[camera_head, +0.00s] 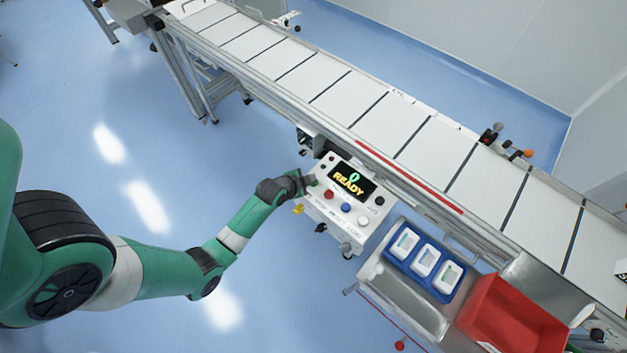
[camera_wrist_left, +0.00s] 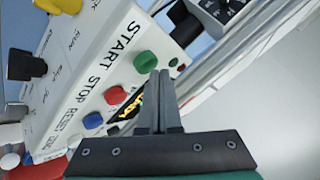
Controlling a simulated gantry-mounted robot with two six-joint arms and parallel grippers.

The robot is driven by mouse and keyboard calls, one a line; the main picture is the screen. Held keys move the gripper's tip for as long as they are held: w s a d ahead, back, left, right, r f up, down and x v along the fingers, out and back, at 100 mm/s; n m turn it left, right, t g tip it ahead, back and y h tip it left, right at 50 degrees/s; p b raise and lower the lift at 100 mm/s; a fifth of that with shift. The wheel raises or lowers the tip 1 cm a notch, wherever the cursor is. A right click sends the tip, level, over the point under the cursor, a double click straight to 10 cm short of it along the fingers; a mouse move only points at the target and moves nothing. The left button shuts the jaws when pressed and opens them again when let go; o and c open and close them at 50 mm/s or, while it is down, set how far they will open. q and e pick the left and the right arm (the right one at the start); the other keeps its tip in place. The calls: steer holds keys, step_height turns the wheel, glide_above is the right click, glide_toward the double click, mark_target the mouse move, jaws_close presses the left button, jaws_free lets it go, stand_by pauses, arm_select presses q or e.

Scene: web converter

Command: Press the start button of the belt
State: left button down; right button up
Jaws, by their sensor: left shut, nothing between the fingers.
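The control box (camera_head: 318,205) stands beside the belt (camera_head: 385,130), with a lit display (camera_head: 352,183) reading READY. In the left wrist view, the green start button (camera_wrist_left: 145,63) sits next to the word START, with the red stop button (camera_wrist_left: 115,95) and blue reset button (camera_wrist_left: 93,120) in line with it. My left gripper (camera_head: 306,181) is shut and empty at the box's left end; in the left wrist view its fingertips (camera_wrist_left: 160,74) appear right beside the green button. I cannot tell whether they touch it. In the head view the gripper largely hides the green button. My right gripper is not in view.
A blue tray (camera_head: 395,257) with three white containers stands right of the control box, and a red bin (camera_head: 500,318) is farther right. A yellow knob (camera_head: 298,209) and a black knob (camera_head: 379,201) stick out of the box.

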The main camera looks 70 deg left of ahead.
arm_select(q)
steer(key=shift+f+b, duration=0.45)
steer(key=shift+f, duration=0.15)
stand_by(0.3)
stand_by(0.4)
steer(key=shift+r+p, duration=1.05)
steer(key=shift+p, duration=0.05)
step_height(320, 180, up, 5)
steer(key=p, duration=0.5)
steer(key=shift+r, duration=0.1)
